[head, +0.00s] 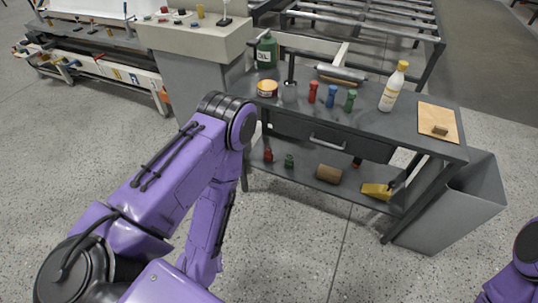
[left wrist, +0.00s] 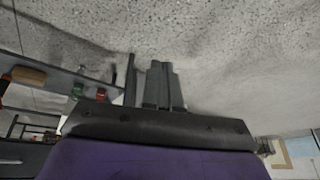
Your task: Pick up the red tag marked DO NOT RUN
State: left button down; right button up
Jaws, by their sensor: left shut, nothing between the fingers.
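I cannot make out a red tag marked DO NOT RUN in either view. In the left wrist view my left gripper (left wrist: 148,80) is shut and empty, with the speckled floor beyond its fingers. In the head view my left arm reaches up and bends back down in front of the workbench, and its gripper is hidden. My right gripper is not in view; only a bit of my right arm shows at the lower right edge.
A grey workbench (head: 400,128) holds red (head: 313,91), blue (head: 331,95) and green (head: 351,100) bottles, a white bottle (head: 394,87) and a green jug (head: 266,50). Its lower shelf (head: 300,178) carries small items. A grey bin (head: 455,210) stands right. A machine (head: 195,35) stands behind left.

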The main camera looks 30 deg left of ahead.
aim_at(268, 155)
jog(key=z, duration=0.1)
jog(key=i, duration=1.05)
jog(key=u, duration=0.45)
